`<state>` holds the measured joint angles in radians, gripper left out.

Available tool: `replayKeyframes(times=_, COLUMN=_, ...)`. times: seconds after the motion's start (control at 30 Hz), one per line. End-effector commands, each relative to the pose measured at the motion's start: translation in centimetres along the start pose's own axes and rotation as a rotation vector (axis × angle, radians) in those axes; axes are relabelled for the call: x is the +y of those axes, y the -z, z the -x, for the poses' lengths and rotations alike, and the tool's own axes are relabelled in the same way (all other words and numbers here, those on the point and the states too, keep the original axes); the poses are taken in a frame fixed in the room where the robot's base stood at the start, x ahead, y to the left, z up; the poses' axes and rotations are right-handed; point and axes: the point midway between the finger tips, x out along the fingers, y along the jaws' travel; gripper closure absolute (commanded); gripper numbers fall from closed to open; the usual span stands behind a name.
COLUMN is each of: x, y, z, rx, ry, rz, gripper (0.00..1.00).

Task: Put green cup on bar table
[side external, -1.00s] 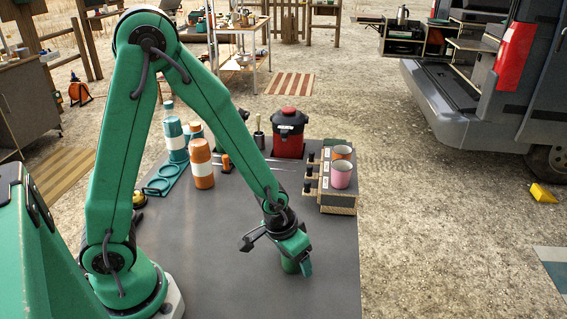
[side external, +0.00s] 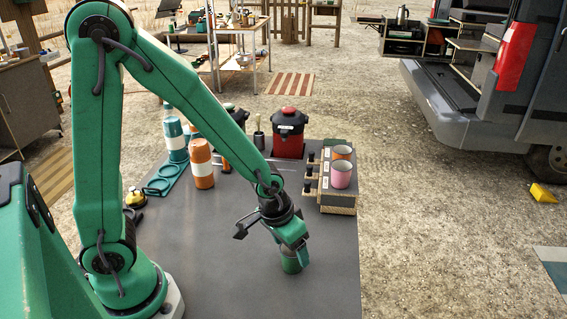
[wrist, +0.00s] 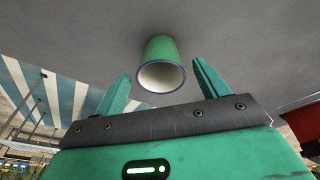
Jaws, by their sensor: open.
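The green cup (side external: 291,262) stands upright on the dark grey table, near its front right. My gripper (side external: 290,246) is just above and at the cup, hiding part of it in the side view. In the wrist view the green cup (wrist: 161,62) shows its pale inside and dark rim, beyond and between my gripper's two open fingers (wrist: 162,82). The fingers are apart on either side of the cup, with gaps, and do not grip it. The grey table (side external: 215,270) carries the cup.
A box with drawers (side external: 338,197) holds an orange cup (side external: 342,153) and a pink cup (side external: 341,175) on top. A red and black canister (side external: 289,133) and striped bottles (side external: 201,165) stand at the back. A yellow-topped bell (side external: 135,198) sits at left.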

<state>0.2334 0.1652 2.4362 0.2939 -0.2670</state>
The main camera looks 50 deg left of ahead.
Motion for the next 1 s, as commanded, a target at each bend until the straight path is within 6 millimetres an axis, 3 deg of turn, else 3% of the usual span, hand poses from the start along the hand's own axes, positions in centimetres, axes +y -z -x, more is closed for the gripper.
replayKeyframes(times=0.63, x=0.0, y=0.1, z=6.6, rx=0.004, ry=-0.001, rz=0.0, gripper=0.27)
replayKeyframes(times=1.0, x=0.0, y=0.0, z=8.1, rx=0.0, ry=0.0, rz=0.0, gripper=0.27)
